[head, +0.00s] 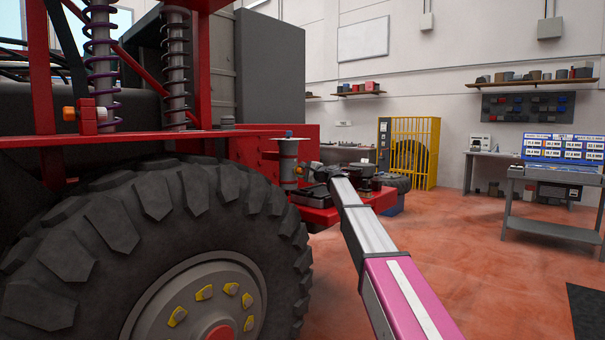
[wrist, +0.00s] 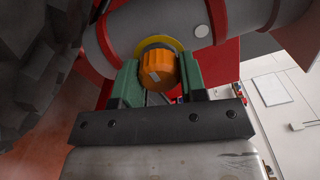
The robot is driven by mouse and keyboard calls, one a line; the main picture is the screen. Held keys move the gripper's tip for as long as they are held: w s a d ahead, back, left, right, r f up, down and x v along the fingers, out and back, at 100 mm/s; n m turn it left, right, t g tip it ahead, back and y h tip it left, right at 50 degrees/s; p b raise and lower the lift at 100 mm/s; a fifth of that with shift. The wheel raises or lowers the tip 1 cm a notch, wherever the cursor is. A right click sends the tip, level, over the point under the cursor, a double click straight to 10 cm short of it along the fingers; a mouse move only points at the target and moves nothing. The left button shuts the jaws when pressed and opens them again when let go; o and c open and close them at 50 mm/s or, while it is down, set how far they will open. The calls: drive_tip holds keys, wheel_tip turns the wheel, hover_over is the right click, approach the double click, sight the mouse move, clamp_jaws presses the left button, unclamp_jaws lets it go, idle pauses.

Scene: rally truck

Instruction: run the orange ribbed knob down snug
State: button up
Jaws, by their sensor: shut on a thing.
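The orange ribbed knob (wrist: 158,68) shows in the wrist view between the two green jaw pads. A small light mark is on its face. It sits on a grey cylinder (wrist: 128,36) with a yellow ring (wrist: 150,44) behind the knob. My gripper (wrist: 160,84) is shut on the knob, one pad on each side. In the head view my arm reaches to a grey upright canister (head: 288,160) beside the truck's red frame. My gripper (head: 308,171) is small and dark there, and I cannot make out the knob clearly.
A large knobbly tyre (head: 150,240) fills the lower left of the head view, close to my arm. Red truck beams (head: 110,138) and coil springs (head: 101,60) stand above it. The orange floor (head: 480,270) to the right is open, before a bench (head: 550,190).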

drive_tip(key=shift+s+d+f, duration=0.1)
drive_tip(key=shift+s, duration=0.05)
drive_tip(key=o, duration=0.9)
drive_tip(key=shift+o, duration=0.2)
drive_tip(key=v, duration=1)
drive_tip(key=shift+s+d, duration=0.25)
drive_tip(key=shift+d, duration=0.05)
